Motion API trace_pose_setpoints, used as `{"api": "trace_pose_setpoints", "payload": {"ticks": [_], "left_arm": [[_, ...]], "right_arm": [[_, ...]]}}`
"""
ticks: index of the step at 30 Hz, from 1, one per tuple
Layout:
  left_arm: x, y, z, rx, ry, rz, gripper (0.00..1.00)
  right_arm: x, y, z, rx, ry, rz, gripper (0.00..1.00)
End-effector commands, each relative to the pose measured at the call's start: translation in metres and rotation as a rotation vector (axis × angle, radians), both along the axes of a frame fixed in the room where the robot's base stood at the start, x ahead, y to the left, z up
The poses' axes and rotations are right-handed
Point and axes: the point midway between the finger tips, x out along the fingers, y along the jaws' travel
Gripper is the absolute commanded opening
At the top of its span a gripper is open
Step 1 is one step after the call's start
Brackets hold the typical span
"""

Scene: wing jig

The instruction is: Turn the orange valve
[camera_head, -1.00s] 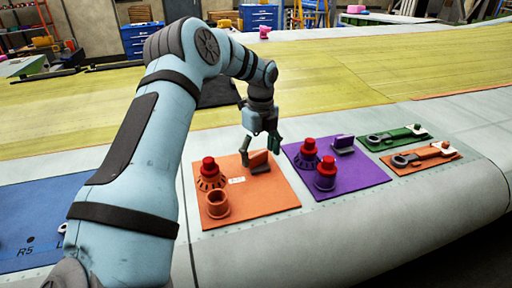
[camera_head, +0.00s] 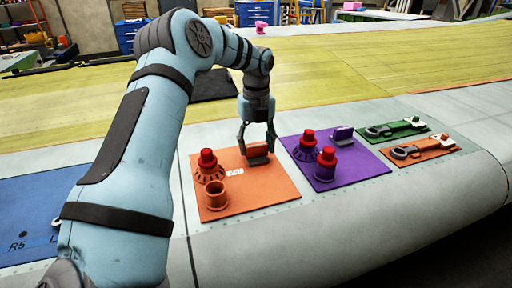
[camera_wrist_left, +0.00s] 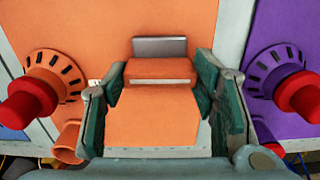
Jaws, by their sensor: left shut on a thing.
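The fingers hide the handle's sides. My right gripper is not in view.
A red-topped knob (camera_head: 208,160) and an open orange cup (camera_head: 215,195) stand left of the handle. A purple panel (camera_head: 365,175) with two red-topped knobs and a purple block lies right. Green (camera_head: 393,130) and orange (camera_head: 422,150) latch plates lie farther right.

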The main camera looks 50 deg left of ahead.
Motion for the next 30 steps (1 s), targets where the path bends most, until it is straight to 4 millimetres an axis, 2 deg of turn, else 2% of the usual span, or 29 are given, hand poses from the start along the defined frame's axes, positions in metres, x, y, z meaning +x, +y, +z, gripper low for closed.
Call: {"api": "trace_pose_setpoints", "payload": {"ticks": [5, 6, 9, 24, 28, 30], "left_arm": [[-0.001, -0.001, 0.0, -0.002, 0.004, -0.001, 0.25], [-0.001, -0.001, 0.0, -0.002, 0.004, -0.001, 0.56], [-0.001, -0.001, 0.0, -0.001, 0.004, 0.0, 0.72], [-0.001, 0.0, 0.001, -0.002, 0.003, 0.016, 0.73], [-0.001, -0.001, 0.003, -0.002, 0.004, 0.136, 0.73], [-0.001, -0.001, 0.005, -0.002, 0.007, 0.271, 0.73]], "right_arm": [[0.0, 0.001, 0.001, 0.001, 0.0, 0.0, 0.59], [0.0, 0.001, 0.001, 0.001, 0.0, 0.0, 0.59], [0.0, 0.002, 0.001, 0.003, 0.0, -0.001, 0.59], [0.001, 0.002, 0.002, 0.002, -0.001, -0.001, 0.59], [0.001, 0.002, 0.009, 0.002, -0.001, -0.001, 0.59], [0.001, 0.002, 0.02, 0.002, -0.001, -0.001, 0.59]]}}
